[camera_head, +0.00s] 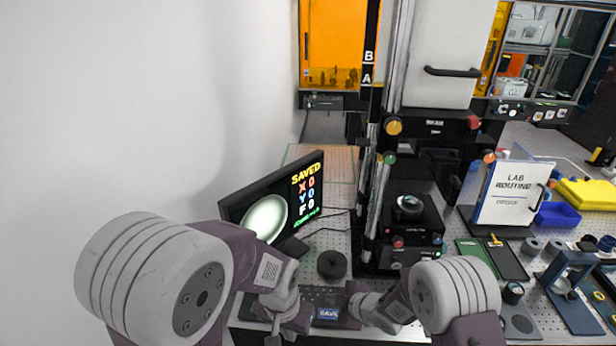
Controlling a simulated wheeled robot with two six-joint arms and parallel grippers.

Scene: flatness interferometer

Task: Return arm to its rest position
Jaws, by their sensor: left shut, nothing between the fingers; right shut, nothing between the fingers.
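My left gripper (273,338) is at the bottom centre, at the front edge of the bench, with its jaws shut and empty. It lies left of a dark control panel (316,292) with a blue SAVE key (327,314). My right gripper (350,303) is just right of that key, over the panel's right side, shut and empty; whether it touches the panel is unclear. The monitor (272,205) shows a pale disc and the words SAVED, X 0, Y 0, F 0. The interferometer (405,225) stands behind my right gripper, with a round dark part on its stage.
A black round knob (331,264) stands on the perforated bench behind the panel. At right are a LAB ROUTINE board (511,194), a green mat (477,256), a blue stand (570,290), a blue bin (557,215) and a yellow case (588,193). A white wall borders the left.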

